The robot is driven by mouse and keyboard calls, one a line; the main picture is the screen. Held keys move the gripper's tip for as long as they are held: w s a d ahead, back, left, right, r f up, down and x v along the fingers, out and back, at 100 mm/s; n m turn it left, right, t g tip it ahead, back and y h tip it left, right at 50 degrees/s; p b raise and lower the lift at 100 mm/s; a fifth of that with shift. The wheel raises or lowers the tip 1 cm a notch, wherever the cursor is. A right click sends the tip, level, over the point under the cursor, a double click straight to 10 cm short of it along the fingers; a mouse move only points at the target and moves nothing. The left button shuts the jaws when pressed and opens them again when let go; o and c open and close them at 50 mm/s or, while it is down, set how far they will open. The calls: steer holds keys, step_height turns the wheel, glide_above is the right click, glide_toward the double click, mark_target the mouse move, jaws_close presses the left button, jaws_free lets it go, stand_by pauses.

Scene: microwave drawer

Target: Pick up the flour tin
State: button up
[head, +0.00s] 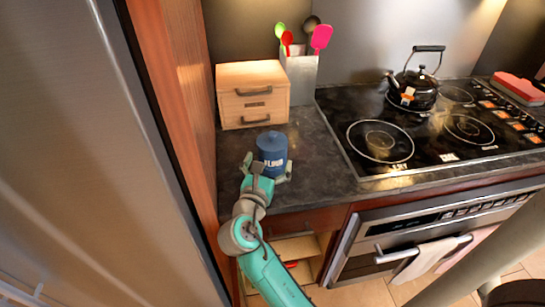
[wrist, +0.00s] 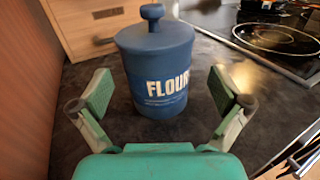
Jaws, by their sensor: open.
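The flour tin (head: 272,152) is a blue cylinder with a knobbed lid and white lettering. It stands upright on the dark countertop, near the counter's front edge. In the wrist view the flour tin (wrist: 157,70) stands just ahead of my gripper, centred between the fingers. My gripper (head: 265,172) is open and comes from the front. In the wrist view its two padded fingers (wrist: 160,95) stand one on each side of the tin, with a gap on both sides. Part of the tin's lower front is hidden in the head view by my gripper.
A wooden drawer box (head: 253,112) stands behind the tin, beside a grey utensil holder (head: 300,78). To the right is a black cooktop (head: 440,125) with a black kettle (head: 414,92). A wooden side panel (head: 180,90) bounds the counter on the left. An open drawer (head: 293,248) sits below.

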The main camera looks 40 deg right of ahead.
steer(key=shift+w+x, duration=0.2)
steer(key=shift+x, duration=2.6)
steer(key=shift+a+f, duration=0.15)
steer(key=c, duration=1.2)
